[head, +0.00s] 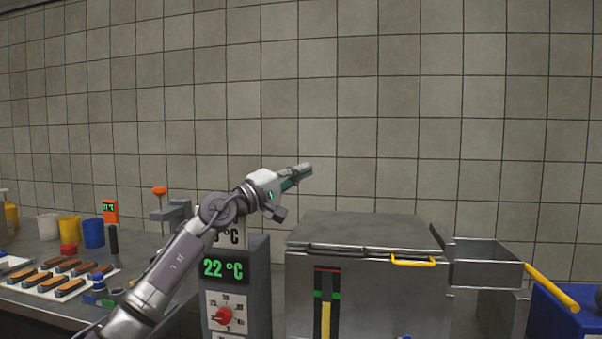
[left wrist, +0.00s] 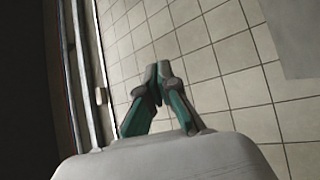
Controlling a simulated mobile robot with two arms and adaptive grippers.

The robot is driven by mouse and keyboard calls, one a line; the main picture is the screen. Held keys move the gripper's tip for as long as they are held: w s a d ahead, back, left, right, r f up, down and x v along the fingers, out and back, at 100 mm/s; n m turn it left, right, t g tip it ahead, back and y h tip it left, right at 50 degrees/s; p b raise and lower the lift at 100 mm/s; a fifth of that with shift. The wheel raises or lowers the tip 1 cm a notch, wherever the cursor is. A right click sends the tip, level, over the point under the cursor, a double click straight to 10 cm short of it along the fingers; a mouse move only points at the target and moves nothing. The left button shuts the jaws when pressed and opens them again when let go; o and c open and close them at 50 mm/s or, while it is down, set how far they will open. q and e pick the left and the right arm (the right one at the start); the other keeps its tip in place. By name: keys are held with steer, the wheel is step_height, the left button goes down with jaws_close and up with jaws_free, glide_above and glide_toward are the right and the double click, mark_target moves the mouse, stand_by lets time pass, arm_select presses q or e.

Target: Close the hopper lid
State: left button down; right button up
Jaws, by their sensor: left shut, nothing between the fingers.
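A steel box, which looks like the hopper (head: 380,300), stands right of centre in the head view. Its grey lid (head: 360,230) lies flat across the top, with a dark bar handle and a yellow handle (head: 413,262) along the front edge. I see no clear gap under the lid. My left gripper (head: 305,171) is raised above and behind the lid's left side, in front of the tiled wall, touching nothing visible. Its fingers are shut and empty, and they show together in the left wrist view (left wrist: 158,75). My right gripper is not in view.
A display post (head: 223,268) reading 22 °C with a red knob stands left of the box. An open steel chute (head: 488,273) and a blue crate (head: 560,318) are at the right. A tray of bars (head: 30,286) and coloured cups (head: 93,233) are at the left.

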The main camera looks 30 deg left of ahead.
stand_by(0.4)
arm_select(q)
steer(key=s+a, duration=0.5)
steer(key=s, duration=0.7)
steer(key=shift+a+f, duration=0.2)
steer(key=shift+a, duration=0.2)
steer(key=shift+w, duration=0.1)
